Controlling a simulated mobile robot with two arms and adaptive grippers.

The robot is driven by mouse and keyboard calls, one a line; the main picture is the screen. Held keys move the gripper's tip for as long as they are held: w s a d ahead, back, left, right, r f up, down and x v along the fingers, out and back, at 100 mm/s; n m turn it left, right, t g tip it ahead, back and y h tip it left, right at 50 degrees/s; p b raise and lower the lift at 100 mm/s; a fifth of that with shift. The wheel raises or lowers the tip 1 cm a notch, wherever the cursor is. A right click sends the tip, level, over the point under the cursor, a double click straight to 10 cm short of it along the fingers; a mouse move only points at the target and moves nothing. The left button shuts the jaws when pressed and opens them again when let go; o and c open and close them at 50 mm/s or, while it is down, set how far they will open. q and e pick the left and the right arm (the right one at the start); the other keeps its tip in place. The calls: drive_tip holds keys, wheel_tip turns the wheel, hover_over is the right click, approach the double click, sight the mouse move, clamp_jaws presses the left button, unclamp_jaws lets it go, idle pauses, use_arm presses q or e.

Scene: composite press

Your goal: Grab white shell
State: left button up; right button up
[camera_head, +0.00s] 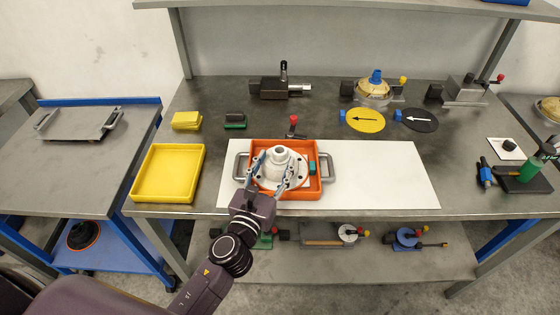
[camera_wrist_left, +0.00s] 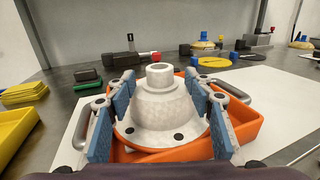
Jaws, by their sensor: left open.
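The white shell (camera_head: 280,163) sits in an orange tray (camera_head: 285,144) with grey side handles, on a white sheet on the bench. It has a domed body, a short neck on top and a flange with dark holes. In the left wrist view the shell (camera_wrist_left: 160,100) stands upright between my fingers. My left gripper (camera_head: 277,172) is open, with its blue-padded fingers on either side of the shell; the left wrist view shows this gripper (camera_wrist_left: 160,115) too. I cannot tell whether the pads touch the shell. My right gripper is not in view.
A yellow tray (camera_head: 139,174) stands left of the white sheet (camera_head: 385,175). A green part (camera_head: 312,168) lies in the orange tray's right side. A red-knobbed part (camera_head: 293,121) is just behind the tray. Fixtures and two arrow discs line the back. The sheet's right half is clear.

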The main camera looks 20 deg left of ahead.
sight(277, 158)
use_arm(q)
drive_tip(key=w, duration=0.4)
drive_tip(key=shift+w+d+p, duration=0.1)
drive_tip(key=shift+w+p, duration=0.15)
drive_tip(key=shift+p, duration=0.15)
drive_tip(key=shift+w, duration=0.1)
drive_tip(key=c, duration=1)
clamp_jaws()
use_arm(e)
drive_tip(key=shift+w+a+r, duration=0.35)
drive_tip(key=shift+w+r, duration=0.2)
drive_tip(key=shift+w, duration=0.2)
